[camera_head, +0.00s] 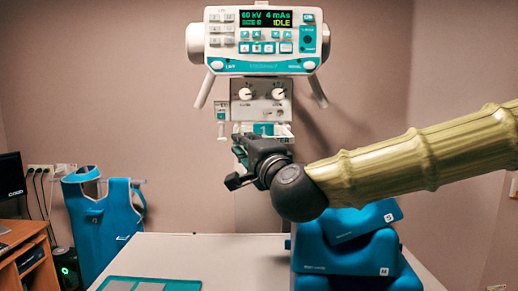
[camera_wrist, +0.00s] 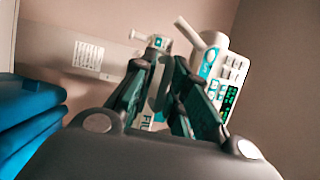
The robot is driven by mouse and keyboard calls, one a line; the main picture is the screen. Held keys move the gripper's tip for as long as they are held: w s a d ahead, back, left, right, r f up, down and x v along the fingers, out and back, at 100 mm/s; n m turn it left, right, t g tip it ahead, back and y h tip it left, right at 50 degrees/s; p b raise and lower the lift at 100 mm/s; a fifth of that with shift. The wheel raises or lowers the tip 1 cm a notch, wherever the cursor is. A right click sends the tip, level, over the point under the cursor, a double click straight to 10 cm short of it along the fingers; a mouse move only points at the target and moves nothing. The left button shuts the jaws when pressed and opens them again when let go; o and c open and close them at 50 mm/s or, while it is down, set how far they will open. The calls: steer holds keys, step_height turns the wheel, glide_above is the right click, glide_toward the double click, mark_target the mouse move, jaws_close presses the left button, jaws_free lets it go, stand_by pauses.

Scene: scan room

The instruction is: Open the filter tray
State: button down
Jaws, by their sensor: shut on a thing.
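The filter tray (camera_head: 284,138) is at the underside of the grey tube head, with a teal label bearing a 1 above it. My gripper (camera_head: 242,148) is at its front and covers most of it in the head view. In the wrist view the two dark green fingers of my gripper (camera_wrist: 165,62) close around a grey part, which looks like the tray's handle. White lettering of the tray (camera_wrist: 147,124) shows partly between the fingers. How far the tray stands out of its slot cannot be told.
The control panel (camera_head: 263,40) above reads IDLE, and the two-knob collimator box (camera_head: 261,102) hangs below it. Blue foam blocks (camera_head: 345,256) stand on the white table (camera_head: 225,256) under my arm. A teal mat (camera_head: 150,285) lies at the front. A blue apron (camera_head: 98,215) hangs at left.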

steer(key=shift+s+r, duration=0.1)
steer(key=shift+r, duration=0.55)
steer(key=c, duration=1.6)
jaws_free()
steer(key=shift+o, duration=0.2)
steer(key=shift+s, duration=0.25)
steer(key=shift+f, duration=0.15)
steer(key=shift+w+f, duration=0.1)
steer(key=shift+f, duration=0.1)
steer(key=v, duration=1.2)
steer(key=shift+f, duration=0.1)
